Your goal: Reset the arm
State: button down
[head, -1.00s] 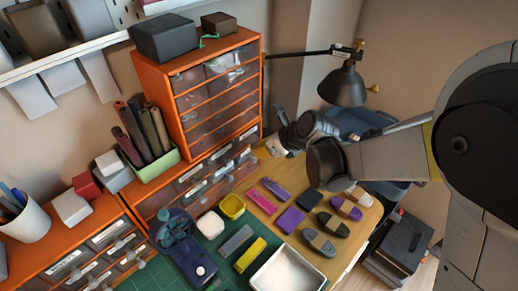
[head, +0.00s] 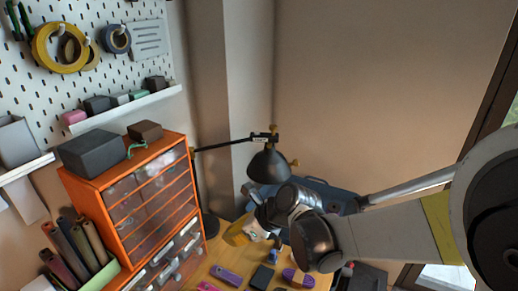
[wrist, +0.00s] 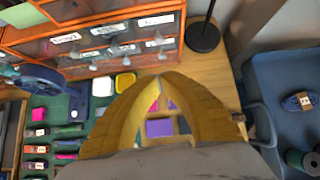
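My arm reaches in from the right in the head view, with my gripper (head: 236,235) over the wooden table by the drawer cabinet. In the wrist view the two yellow fingers of my gripper (wrist: 159,78) curve inward and meet at their tips. Nothing shows held between them. A purple block (wrist: 160,128) lies on the table below and shows through the gap between the fingers.
An orange drawer cabinet (head: 155,205) stands left of my arm. A black desk lamp (head: 268,166) stands close behind the gripper. A blue surface (wrist: 285,75) with cord spools lies at right in the wrist view. The wall area at upper right is clear.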

jog(key=s+d+r+n+t+h, duration=0.1)
jog(key=s+d+n, duration=0.4)
jog(key=d, duration=0.5)
jog(key=s+d+r+n+t+h, duration=0.1)
jog(key=s+d+r+n+h, duration=0.3)
jog(key=d+n, duration=0.5)
jog(key=s+d+r+n+t+h, duration=0.2)
jog(key=s+d+n, duration=0.3)
jog(key=d, duration=0.7)
jog(key=r+n+h, duration=0.1)
jog(key=n, duration=0.1)
jog(key=shift+s+r+n, duration=0.15)
jog(key=shift+s+n, duration=0.15)
